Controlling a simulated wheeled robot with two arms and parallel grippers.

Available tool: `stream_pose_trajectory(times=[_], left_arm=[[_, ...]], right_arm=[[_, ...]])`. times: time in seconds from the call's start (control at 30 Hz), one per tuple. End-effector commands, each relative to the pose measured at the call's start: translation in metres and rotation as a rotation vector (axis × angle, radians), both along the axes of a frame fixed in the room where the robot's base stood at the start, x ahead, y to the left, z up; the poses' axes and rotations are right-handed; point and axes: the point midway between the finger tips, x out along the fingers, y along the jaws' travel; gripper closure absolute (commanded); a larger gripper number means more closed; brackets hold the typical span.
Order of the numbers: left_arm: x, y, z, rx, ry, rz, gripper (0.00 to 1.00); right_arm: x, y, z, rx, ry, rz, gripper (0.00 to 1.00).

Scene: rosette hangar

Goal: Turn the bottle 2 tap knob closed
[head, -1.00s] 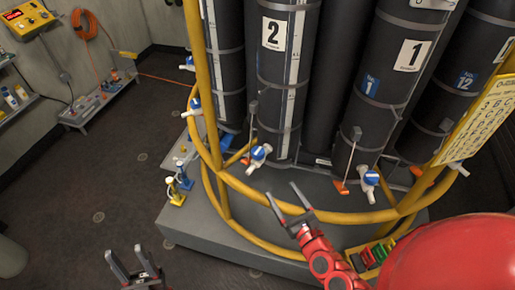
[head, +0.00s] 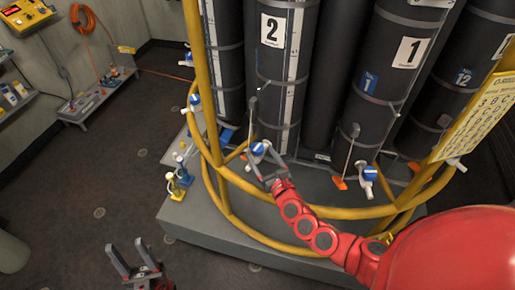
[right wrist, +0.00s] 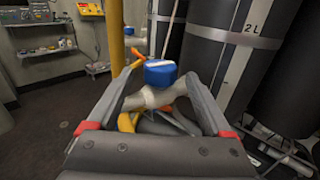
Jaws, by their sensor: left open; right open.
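The bottle 2 tap has a blue knob (head: 258,148) with a white stripe, low in front of the black bottle marked 2 (head: 272,75). My right gripper (head: 257,160) is open, with its fingertips at this tap. In the right wrist view, the blue knob (right wrist: 160,72) sits on a pale tap body (right wrist: 152,97) between the two open fingers (right wrist: 160,85). A gap shows between the knob and each finger. My left gripper (head: 134,262) is open and empty above the dark floor, far from the taps.
A yellow rail (head: 330,212) curves in front of the bottles, close under my right arm. The bottle 1 tap (head: 370,174) is to the right. Small blue and yellow items (head: 178,180) are on the grey plinth's left side.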

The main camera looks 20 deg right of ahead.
Motion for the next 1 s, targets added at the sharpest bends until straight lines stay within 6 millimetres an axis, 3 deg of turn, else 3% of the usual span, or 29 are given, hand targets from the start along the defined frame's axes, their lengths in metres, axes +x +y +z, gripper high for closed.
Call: stream_pose_trajectory(times=[0.2, 0.63, 1.0], left_arm=[[0.000, 0.000, 0.003, 0.000, 0.000, 0.000, 0.50], [0.000, 0.000, 0.004, 0.000, 0.000, 0.000, 0.50], [0.000, 0.000, 0.004, 0.000, 0.000, 0.000, 0.50]], right_arm=[[0.028, 0.002, 0.002, 0.001, -0.003, -0.003, 0.16], [0.035, 0.004, -0.001, -0.001, 0.003, 0.000, 0.18], [0.035, 0.004, -0.001, -0.001, 0.002, 0.000, 0.84]])
